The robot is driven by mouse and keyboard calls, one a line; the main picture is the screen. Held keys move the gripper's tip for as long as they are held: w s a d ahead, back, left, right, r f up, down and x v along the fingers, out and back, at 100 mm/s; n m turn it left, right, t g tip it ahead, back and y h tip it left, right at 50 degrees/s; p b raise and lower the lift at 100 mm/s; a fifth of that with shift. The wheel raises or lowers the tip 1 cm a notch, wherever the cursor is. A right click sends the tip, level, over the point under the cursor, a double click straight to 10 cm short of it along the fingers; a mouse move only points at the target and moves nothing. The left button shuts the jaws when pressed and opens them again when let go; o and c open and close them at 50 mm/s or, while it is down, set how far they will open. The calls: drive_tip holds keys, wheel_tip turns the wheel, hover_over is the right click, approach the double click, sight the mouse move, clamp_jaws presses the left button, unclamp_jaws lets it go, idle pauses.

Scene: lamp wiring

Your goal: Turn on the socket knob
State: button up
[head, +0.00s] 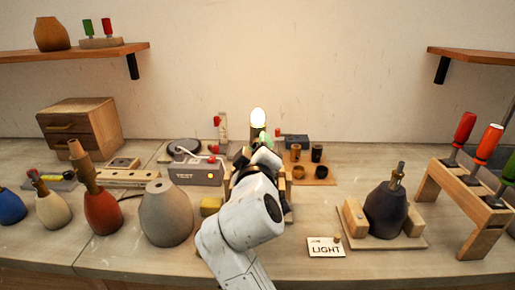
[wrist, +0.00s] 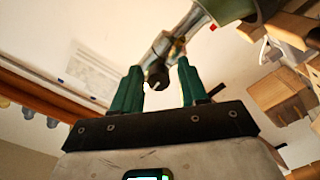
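In the wrist view, a small dark socket knob (wrist: 157,75) sits on the end of a metal socket piece (wrist: 172,46). My gripper (wrist: 160,84) has two green fingers standing apart, one on each side of the knob, with visible gaps. A grey-green rounded body (wrist: 236,8) joins the socket piece at the top. In the head view, a bright, glowing-looking bulb (head: 258,118) stands upright beyond my arm, above a pale green part (head: 262,136). My arm hides the knob and fingers there.
A grey TEST box (head: 196,172) and a beige lamp body (head: 166,214) stand left of my arm. A wooden tray (head: 318,180) with small cups lies to its right. A dark lamp body (head: 386,210) sits in a cradle further right, near a LIGHT card (head: 326,247).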

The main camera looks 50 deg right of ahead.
drive_tip(key=shift+o, duration=0.5)
drive_tip(key=shift+r, duration=0.1)
drive_tip(key=shift+a, duration=0.1)
drive_tip(key=b+v, duration=0.1)
drive_tip(key=v, duration=0.9)
drive_tip(key=shift+s+a, duration=0.25)
